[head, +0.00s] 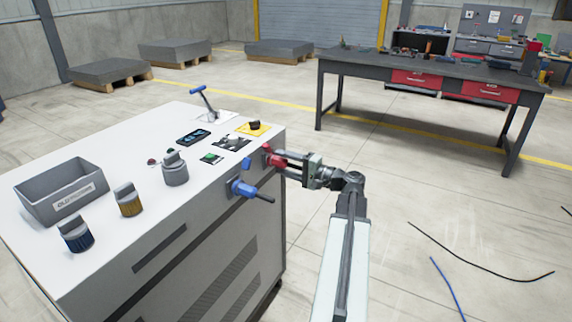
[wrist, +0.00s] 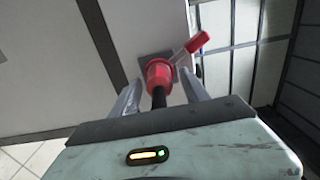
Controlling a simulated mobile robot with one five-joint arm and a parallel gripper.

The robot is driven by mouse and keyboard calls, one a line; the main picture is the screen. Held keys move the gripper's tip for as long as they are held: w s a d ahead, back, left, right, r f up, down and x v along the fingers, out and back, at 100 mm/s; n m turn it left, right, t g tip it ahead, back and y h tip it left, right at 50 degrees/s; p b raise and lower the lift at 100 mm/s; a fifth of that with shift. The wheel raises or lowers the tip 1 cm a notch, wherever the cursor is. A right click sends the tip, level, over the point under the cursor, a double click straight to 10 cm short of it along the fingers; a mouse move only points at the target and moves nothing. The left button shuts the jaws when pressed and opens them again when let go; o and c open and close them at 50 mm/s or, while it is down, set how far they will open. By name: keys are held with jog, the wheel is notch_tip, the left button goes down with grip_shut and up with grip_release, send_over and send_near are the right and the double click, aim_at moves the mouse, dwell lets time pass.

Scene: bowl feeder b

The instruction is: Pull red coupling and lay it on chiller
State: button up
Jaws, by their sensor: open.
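The red coupling (head: 273,157) sits on the right side face of the white chiller cabinet (head: 130,190), near its top edge. In the wrist view the red coupling (wrist: 159,74) is a round collar with a red lever (wrist: 197,42) angled up to the right and a black hose below it. My gripper (head: 279,163) is open at the coupling. In the wrist view its two fingers (wrist: 160,88) stand on either side of the coupling and hose. I cannot tell whether a finger touches it.
A blue coupling with a black hose end (head: 245,188) sits just left of the red one. The chiller top holds a grey bin (head: 62,190), several capped cylinders, a blue-handled lever (head: 205,98) and buttons. A workbench (head: 430,75) stands behind.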

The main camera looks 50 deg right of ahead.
aim_at(299, 168)
jog(key=shift+w+a, duration=0.2)
jog(key=shift+w, duration=0.05)
jog(key=shift+c, duration=0.3)
jog(key=shift+f, duration=0.1)
grip_shut()
jog(key=shift+s+d, duration=0.1)
jog(key=shift+s, duration=0.15)
jog(key=shift+s+f, duration=0.15)
jog(key=shift+s, duration=0.15)
jog(key=shift+v, duration=2.45)
jog(key=shift+d, duration=0.15)
